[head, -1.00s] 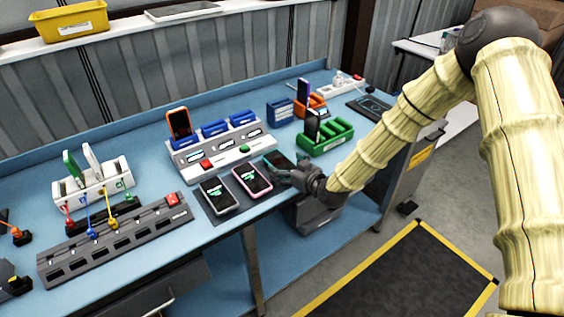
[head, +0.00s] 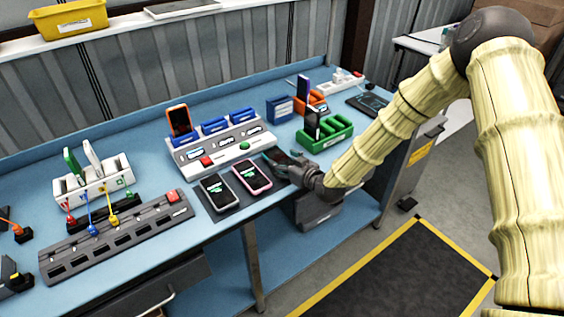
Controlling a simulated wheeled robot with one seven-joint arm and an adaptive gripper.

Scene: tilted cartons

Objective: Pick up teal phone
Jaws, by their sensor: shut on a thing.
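The teal phone (head: 273,155) is at the right end of a row of phones on a dark mat (head: 226,212) near the bench's front edge. Its teal edge shows at the far left of my gripper (head: 285,165). My gripper is shut on the phone and covers much of it. I cannot tell whether the phone is clear of the mat.
A phone with a pale rim (head: 219,192) and a pink-rimmed phone (head: 252,176) lie just left of my gripper. Behind stands a grey dock (head: 215,148) with an orange phone (head: 180,122). A green rack (head: 325,134) stands close behind to the right.

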